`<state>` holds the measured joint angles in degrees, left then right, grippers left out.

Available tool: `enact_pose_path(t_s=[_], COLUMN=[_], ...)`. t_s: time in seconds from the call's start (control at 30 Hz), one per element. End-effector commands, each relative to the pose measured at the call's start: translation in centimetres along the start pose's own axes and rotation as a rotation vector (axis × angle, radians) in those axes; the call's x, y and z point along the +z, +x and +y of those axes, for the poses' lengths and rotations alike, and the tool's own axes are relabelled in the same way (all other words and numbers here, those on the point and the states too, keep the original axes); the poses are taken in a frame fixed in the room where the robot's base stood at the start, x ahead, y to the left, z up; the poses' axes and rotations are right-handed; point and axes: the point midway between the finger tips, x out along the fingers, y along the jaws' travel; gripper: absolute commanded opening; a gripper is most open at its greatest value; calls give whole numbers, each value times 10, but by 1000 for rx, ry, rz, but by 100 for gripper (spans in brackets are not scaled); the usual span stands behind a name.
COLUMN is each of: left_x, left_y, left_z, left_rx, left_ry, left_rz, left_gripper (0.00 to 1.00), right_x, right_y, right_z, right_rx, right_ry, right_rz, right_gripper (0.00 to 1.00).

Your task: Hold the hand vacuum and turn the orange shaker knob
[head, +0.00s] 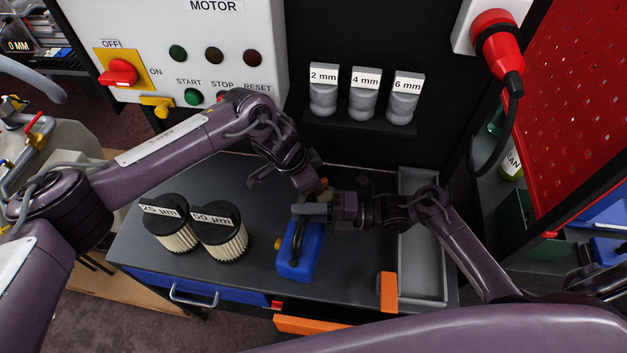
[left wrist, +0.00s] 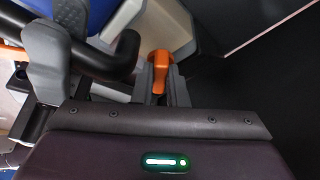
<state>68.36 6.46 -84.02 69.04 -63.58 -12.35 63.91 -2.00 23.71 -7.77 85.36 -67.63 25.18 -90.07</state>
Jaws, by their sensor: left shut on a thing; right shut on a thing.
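The hand vacuum (head: 298,262) has a blue body and a black handle, and stands on the dark tabletop. My right gripper (head: 308,212) is shut on the black handle at its top. The handle (left wrist: 118,60) and part of the blue body also show in the left wrist view. The orange shaker knob (left wrist: 158,72) shows between my left gripper's fingers (left wrist: 162,88), which are shut on it. In the head view my left gripper (head: 316,186) is just behind the right one, and the knob is mostly hidden there.
Two filter cartridges (head: 172,238) labelled 25 µm and 50 µm stand left of the vacuum. A grey tray (head: 422,270) lies at the right, with an orange block (head: 388,292) by it. Several labelled nozzles (head: 363,100) stand on the rear shelf. A motor panel (head: 215,50) is behind left.

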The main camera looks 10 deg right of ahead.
Motion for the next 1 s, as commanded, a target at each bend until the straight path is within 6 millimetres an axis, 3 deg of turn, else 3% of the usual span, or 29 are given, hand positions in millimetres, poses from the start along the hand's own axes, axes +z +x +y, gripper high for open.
enact_pose_path(t_s=[0.5,1.0], left_x=[-2,-2], left_y=[0,0], left_z=[-5,-6], left_rx=[147,190], left_ry=[357,463], left_rz=[-1,1], left_gripper=[0,0], right_x=[0,0], right_y=[0,0], right_z=[-1,-1], right_rx=[-1,-1], right_ry=[3,2], right_rz=[0,0], right_gripper=[0,0])
